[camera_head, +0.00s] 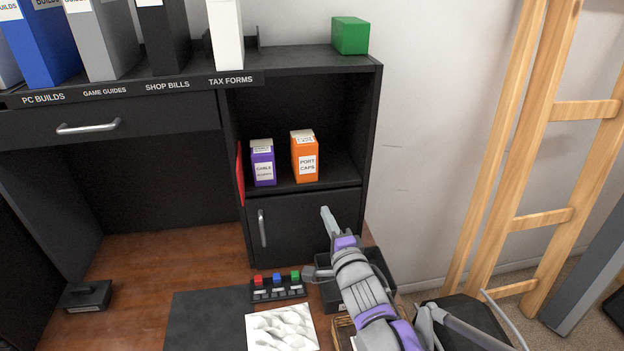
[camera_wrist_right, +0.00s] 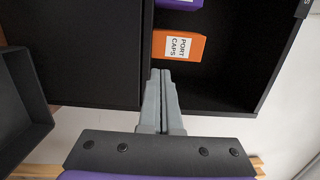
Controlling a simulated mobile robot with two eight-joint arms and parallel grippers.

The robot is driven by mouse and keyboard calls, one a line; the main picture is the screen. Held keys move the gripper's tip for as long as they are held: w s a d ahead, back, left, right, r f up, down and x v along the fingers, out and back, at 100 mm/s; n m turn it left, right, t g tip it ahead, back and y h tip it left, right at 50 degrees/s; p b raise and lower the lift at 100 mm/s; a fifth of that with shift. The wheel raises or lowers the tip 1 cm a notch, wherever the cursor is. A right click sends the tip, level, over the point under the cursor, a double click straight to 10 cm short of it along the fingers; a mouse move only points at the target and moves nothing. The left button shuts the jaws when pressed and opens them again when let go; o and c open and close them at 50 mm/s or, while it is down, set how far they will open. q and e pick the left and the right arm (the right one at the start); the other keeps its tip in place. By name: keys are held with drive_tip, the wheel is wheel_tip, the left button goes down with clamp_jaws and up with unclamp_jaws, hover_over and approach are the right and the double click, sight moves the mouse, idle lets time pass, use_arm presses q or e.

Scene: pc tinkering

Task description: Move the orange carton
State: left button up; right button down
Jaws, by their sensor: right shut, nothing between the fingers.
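The orange carton (camera_head: 305,157), labelled "PORT CAPS", stands upright on the open cubby shelf (camera_head: 338,178) of the black cabinet, to the right of a purple carton (camera_head: 263,163). The orange carton also shows in the right wrist view (camera_wrist_right: 178,46), beyond my fingertips. My right gripper (camera_head: 326,212) is below the shelf, in front of the lower cabinet door. In the wrist view my right gripper (camera_wrist_right: 161,74) is shut with its fingers together and nothing held, pointing toward the carton and apart from it. My left gripper is not in view.
A green block (camera_head: 350,36) sits on the cabinet top, beside several binders. A red item (camera_head: 240,173) stands at the cubby's left side. A black tray (camera_head: 378,268) and a small rack with coloured blocks (camera_head: 278,289) are on the desk. A wooden ladder (camera_head: 527,150) leans at the right.

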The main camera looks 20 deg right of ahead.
sight(308, 177)
drive_tip(key=w, duration=0.4)
drive_tip(key=w+d+p, duration=0.1)
drive_tip(key=w, duration=0.4)
drive_tip(key=w+d+p, duration=0.1)
drive_tip(key=w, duration=0.3)
drive_tip(key=shift+w, duration=0.25)
drive_tip(key=w, duration=0.1)
drive_tip(key=w+b, duration=0.1)
drive_tip(key=w, duration=0.3)
drive_tip(key=shift+d, duration=0.4)
drive_tip(key=shift+w, duration=0.2)
drive_tip(key=shift+s, duration=0.1)
